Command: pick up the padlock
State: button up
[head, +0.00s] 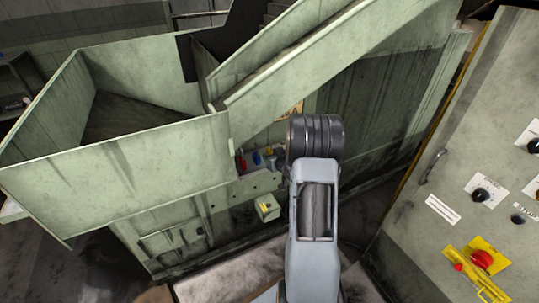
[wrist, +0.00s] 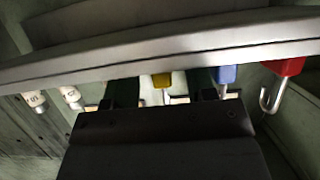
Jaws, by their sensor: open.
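Three padlocks hang in a row on the machine's side: a red padlock (head: 241,164), a blue padlock (head: 256,158) and a yellow padlock (head: 268,151). In the wrist view the yellow padlock (wrist: 162,80) appears between the two dark fingers of my open gripper (wrist: 163,88); I cannot tell whether they touch it. The blue padlock (wrist: 227,74) is just right of the right finger. The red padlock (wrist: 285,68) is farther right, its metal shackle showing. In the head view my gripper (head: 278,161) is small and partly hidden by my wrist.
A pale rail (wrist: 160,47) crosses the wrist view close by the padlocks. A green chute (head: 300,55) slopes above my arm. A small box with yellow (head: 267,208) sits lower, and a control panel (head: 460,190) stands right.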

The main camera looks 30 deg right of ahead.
grip_shut()
dwell(0.5)
